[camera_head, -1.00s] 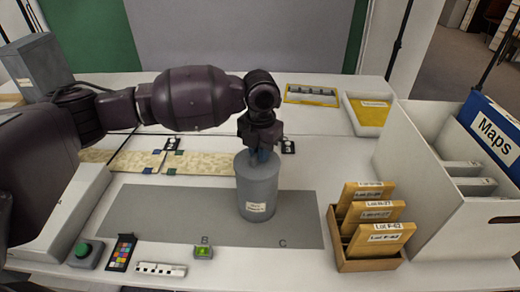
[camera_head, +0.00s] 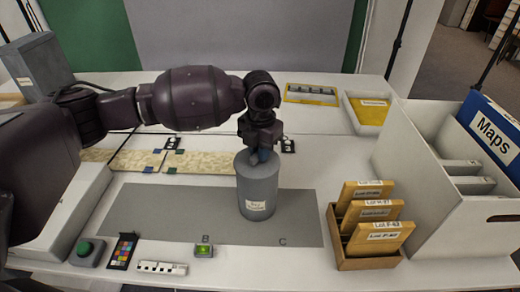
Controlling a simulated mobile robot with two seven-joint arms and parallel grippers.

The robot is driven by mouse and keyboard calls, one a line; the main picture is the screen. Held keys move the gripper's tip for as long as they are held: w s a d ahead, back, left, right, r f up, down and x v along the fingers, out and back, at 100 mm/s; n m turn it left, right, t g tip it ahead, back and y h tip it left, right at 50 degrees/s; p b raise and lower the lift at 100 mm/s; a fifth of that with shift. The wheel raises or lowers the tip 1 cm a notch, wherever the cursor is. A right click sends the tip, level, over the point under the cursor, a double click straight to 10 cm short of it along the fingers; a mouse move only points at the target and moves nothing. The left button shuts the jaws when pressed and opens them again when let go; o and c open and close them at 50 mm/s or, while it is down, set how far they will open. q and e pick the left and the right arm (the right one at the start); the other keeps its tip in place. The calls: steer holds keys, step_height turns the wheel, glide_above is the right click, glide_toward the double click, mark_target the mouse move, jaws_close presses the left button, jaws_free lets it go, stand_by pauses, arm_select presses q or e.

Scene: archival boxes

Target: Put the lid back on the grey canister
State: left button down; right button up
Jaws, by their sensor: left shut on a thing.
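The grey canister (camera_head: 257,197) stands upright on the grey mat (camera_head: 160,215), near the letter C, with a small white label on its front. My left gripper (camera_head: 262,155) points down at the canister's top from directly above. It is shut on the lid, at a small bluish part between its fingertips. The lid appears to be at the canister's top. The fingers hide the middle of the top, and I cannot tell whether the lid is fully seated. My right gripper is not in view.
A brown box of yellow lot folders (camera_head: 374,224) stands right of the canister, beside a large white bin (camera_head: 420,185) and a blue Maps box (camera_head: 490,132). A green button (camera_head: 86,250), colour card (camera_head: 123,250) and scale bar (camera_head: 161,268) lie at the front left.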

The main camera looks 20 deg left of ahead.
arm_select(q)
steer(key=c, duration=1.1)
jaws_free()
steer(key=o, duration=0.5)
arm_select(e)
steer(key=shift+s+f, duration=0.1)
arm_select(q)
steer(key=shift+r, duration=0.1)
steer(key=shift+r+p, duration=2.1)
steer(key=shift+r, duration=1.35)
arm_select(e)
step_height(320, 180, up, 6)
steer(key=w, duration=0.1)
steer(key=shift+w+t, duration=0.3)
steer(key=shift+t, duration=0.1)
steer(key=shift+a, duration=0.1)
